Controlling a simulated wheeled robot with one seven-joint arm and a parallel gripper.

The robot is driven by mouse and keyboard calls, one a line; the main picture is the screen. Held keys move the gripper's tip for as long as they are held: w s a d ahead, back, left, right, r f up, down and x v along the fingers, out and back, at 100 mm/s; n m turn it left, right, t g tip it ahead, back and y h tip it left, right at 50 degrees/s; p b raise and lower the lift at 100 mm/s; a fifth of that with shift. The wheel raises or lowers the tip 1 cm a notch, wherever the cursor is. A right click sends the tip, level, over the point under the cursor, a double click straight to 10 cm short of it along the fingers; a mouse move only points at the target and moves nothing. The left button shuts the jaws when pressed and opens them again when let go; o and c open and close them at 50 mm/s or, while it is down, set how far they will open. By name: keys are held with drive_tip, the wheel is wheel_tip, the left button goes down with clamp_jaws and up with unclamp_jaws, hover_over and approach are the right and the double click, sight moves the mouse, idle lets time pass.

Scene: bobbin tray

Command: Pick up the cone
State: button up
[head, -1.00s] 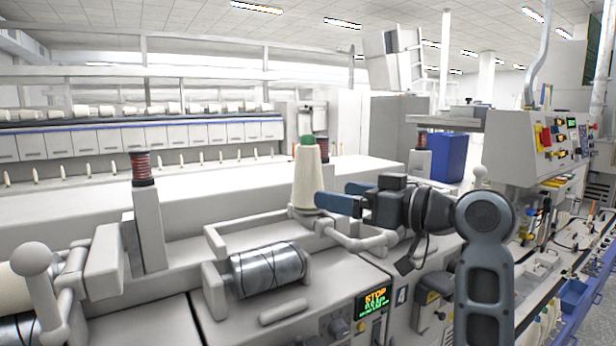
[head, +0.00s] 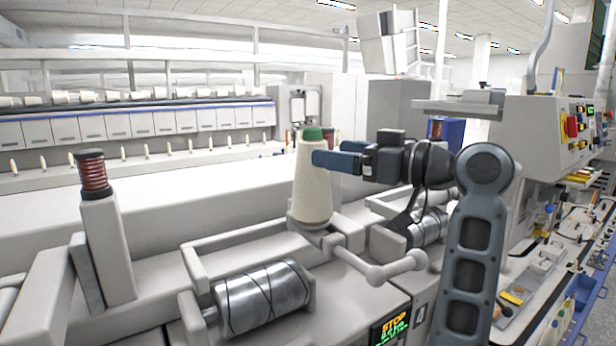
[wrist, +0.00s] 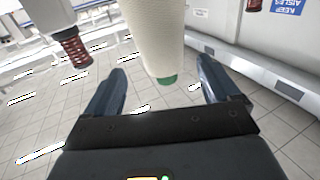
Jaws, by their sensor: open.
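The cone (head: 311,185) is a cream yarn cone with a green top, standing upright on a holder of the machine in the head view. In the wrist view the cone (wrist: 154,32) shows large, with its green tip (wrist: 168,80) between the two finger lines. My gripper (head: 322,158) is at the upper part of the cone, coming from the right. In the wrist view my gripper (wrist: 162,78) is open, with one blue finger on each side of the cone's tip and gaps showing. Contact with the cone is not visible.
A red bobbin (head: 92,174) stands on a post left of the cone. A control box (head: 560,130) stands at the right.

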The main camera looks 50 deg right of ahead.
sight(304, 151)
drive_tip(key=w, duration=0.2)
drive_tip(key=w+p, duration=0.1)
drive_tip(key=w, duration=0.2)
drive_tip(key=w+a+p, duration=0.1)
drive_tip(key=w, duration=0.1)
drive_tip(key=shift+w+a+f, duration=0.1)
drive_tip(key=shift+w+f, duration=0.05)
drive_tip(key=shift+w, duration=0.15)
drive_tip(key=c, duration=1.4)
wheel_tip(304, 151, up, 9)
drive_tip(key=p, duration=0.4)
drive_tip(key=shift+p, duration=0.35)
drive_tip(key=shift+c, duration=0.2)
drive_tip(key=shift+r, duration=1.35)
